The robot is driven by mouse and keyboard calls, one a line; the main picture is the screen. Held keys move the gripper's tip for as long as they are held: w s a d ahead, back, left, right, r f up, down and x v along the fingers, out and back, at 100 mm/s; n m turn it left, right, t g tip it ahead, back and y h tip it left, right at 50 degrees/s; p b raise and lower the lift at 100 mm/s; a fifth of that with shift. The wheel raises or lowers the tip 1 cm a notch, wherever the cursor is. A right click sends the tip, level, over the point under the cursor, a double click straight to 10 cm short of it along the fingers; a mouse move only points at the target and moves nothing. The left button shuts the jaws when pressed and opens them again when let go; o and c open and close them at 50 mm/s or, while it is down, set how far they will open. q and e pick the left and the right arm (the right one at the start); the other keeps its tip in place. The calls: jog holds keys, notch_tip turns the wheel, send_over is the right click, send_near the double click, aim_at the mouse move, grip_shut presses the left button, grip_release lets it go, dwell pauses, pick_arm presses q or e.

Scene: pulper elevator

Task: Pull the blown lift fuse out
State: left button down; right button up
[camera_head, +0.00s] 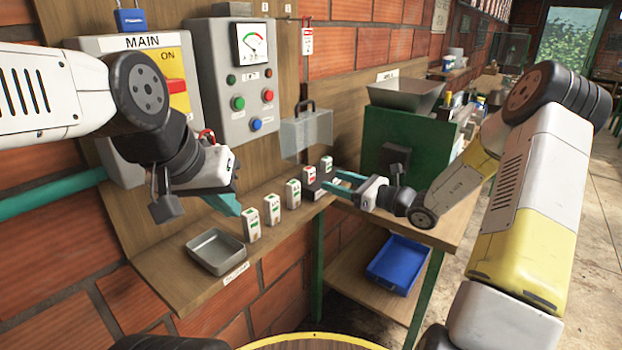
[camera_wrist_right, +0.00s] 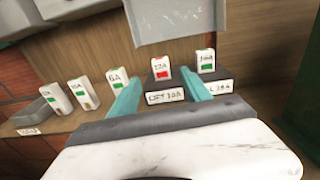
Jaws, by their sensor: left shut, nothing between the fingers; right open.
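The blown lift fuse, a white block with a red window, sits upright in a dark holder labelled LIFT on the wooden ledge (camera_head: 309,174); it also shows in the right wrist view (camera_wrist_right: 161,69). My right gripper (camera_head: 331,182) is open. In the right wrist view its teal fingertips (camera_wrist_right: 160,77) lie on either side of the fuse, seemingly still short of it; contact cannot be told. A green-window fuse (camera_wrist_right: 206,61) stands in the neighbouring holder at right. My left gripper (camera_head: 237,211) is shut and empty, near the left end of the fuse row.
Several spare fuses with green windows (camera_head: 272,209) stand along the ledge. An empty grey tray (camera_head: 216,251) lies at its left end. An open grey cover (camera_head: 306,133) hangs above the holders. A green machine (camera_head: 390,140) stands at right; a blue bin (camera_head: 398,264) sits below.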

aim_at(312, 175)
jog(key=shift+m+t, duration=0.3)
jog(key=x, duration=0.4)
jog(key=f+x, duration=0.1)
jog(key=x, duration=0.2)
jog(key=shift+s, duration=0.1)
jog(key=shift+w+a, duration=0.25)
jog(key=shift+a, duration=0.05)
grip_shut()
